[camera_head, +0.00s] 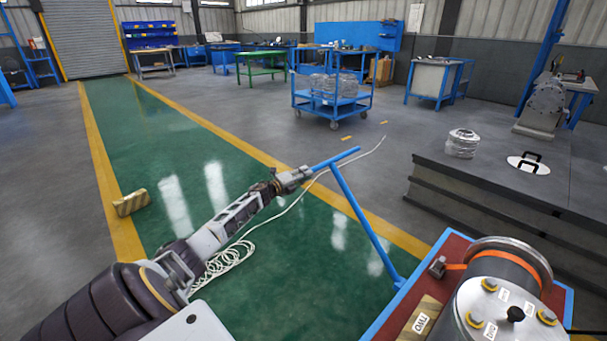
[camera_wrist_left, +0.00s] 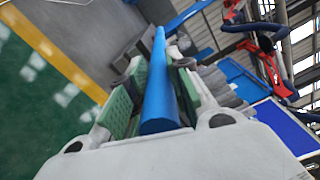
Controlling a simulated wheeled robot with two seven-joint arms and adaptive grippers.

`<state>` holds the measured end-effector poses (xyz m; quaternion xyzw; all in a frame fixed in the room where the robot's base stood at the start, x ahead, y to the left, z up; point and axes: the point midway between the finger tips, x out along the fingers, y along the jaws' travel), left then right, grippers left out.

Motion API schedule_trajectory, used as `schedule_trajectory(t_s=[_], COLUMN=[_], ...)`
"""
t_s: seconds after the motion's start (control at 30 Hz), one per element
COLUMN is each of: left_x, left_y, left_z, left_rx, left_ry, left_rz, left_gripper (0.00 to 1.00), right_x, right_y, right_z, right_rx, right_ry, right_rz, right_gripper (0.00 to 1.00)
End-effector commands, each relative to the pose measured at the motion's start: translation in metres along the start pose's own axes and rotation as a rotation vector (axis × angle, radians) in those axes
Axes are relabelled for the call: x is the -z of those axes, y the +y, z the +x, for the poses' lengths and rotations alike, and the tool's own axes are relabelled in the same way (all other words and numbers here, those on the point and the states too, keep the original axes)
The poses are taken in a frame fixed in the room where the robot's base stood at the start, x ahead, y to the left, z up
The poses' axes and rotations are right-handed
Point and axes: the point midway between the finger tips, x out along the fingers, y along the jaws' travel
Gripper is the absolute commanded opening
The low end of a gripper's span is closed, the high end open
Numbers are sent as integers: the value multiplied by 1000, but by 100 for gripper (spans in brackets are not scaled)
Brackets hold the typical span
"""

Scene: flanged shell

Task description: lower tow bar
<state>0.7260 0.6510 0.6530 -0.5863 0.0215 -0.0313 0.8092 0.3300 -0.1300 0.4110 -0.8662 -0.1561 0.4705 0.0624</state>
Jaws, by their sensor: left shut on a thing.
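The blue tow bar (camera_head: 364,222) rises at a slant from the front edge of a blue-framed cart (camera_head: 452,238), with a crossbar handle at its upper end. My left gripper (camera_head: 302,174) is shut on the left end of that handle. In the left wrist view, the blue handle (camera_wrist_left: 159,85) runs between the green finger pads of my left gripper (camera_wrist_left: 150,105). My right gripper is not in view.
The cart carries a flanged metal shell (camera_head: 492,305) with an orange strap and a wooden block (camera_head: 420,318). A grey platform (camera_head: 500,185) stands to the right. A white cable (camera_head: 225,262) lies on the green floor. A wooden block (camera_head: 131,203) lies at left.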

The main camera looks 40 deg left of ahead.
Motion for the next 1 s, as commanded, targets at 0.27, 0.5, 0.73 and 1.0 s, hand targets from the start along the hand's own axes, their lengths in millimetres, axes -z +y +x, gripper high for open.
schedule_trajectory(t_s=[0.27, 0.5, 0.73, 1.0], left_x=[9, 9, 10, 5], left_y=[10, 10, 9, 6], left_z=[-1, -1, -1, -8], left_rx=[-10, -10, -8, -5], left_ry=[13, 13, 15, 8], left_rz=[-7, -7, -6, -6], left_gripper=[0, 30, 44, 44], right_x=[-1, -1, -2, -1], right_y=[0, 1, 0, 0], right_z=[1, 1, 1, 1], right_rx=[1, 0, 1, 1], right_ry=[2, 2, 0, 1], right_rz=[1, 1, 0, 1], right_gripper=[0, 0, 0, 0])
